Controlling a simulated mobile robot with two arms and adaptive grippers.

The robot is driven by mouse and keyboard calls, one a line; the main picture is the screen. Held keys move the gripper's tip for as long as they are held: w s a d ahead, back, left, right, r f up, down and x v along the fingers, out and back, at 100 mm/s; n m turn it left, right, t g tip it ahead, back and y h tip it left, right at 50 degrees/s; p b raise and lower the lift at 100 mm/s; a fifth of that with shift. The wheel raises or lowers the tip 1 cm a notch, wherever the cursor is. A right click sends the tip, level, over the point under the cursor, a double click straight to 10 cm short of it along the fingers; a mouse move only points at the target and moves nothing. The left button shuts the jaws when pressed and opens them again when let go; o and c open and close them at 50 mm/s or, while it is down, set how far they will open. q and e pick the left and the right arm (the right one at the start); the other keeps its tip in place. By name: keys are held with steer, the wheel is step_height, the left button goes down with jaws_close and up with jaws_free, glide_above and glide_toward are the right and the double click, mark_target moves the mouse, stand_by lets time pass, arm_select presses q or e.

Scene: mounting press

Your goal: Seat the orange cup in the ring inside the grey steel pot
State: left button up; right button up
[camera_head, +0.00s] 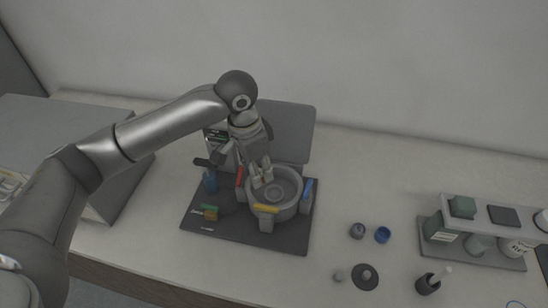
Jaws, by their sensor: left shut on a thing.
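The grey steel pot (298,204) stands on a dark base plate (213,227). A round ring (273,192) shows on the pot's floor. My left gripper (263,181) reaches down from above into the left back part of the pot, its pale fingertips beside or over the ring. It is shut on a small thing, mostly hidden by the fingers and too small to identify. The orange cup cannot be made out clearly anywhere. Whether the held thing touches the ring cannot be told. My right gripper is not in view.
Red (239,177), yellow (266,208) and blue (308,188) clamps or handles surround the pot. A dark upright panel (290,130) stands behind. A blue cup (382,235) and small dark parts lie to the right. A grey rack (472,259) stands farther right.

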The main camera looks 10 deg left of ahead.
mark_target(275, 189)
arm_select(q)
steer(key=w+d+f+m+p, duration=0.1)
steer(key=m+p, duration=0.1)
steer(key=m, duration=0.1)
steer(key=w+d+f+m+p, duration=0.1)
steer(key=m+p, duration=0.2)
steer(key=w+d+f+m+g+p, duration=0.1)
steer(key=m+p, duration=0.1)
steer(key=m, duration=0.1)
steer(key=shift+w, duration=0.35)
steer(key=shift+f+m, duration=0.2)
steer(key=shift+m, duration=0.2)
step_height(275, 189, down, 4)
steer(key=b, duration=0.4)
steer(key=shift+f, duration=0.6)
steer(key=shift+f, duration=0.1)
steer(key=shift+p, duration=0.6)
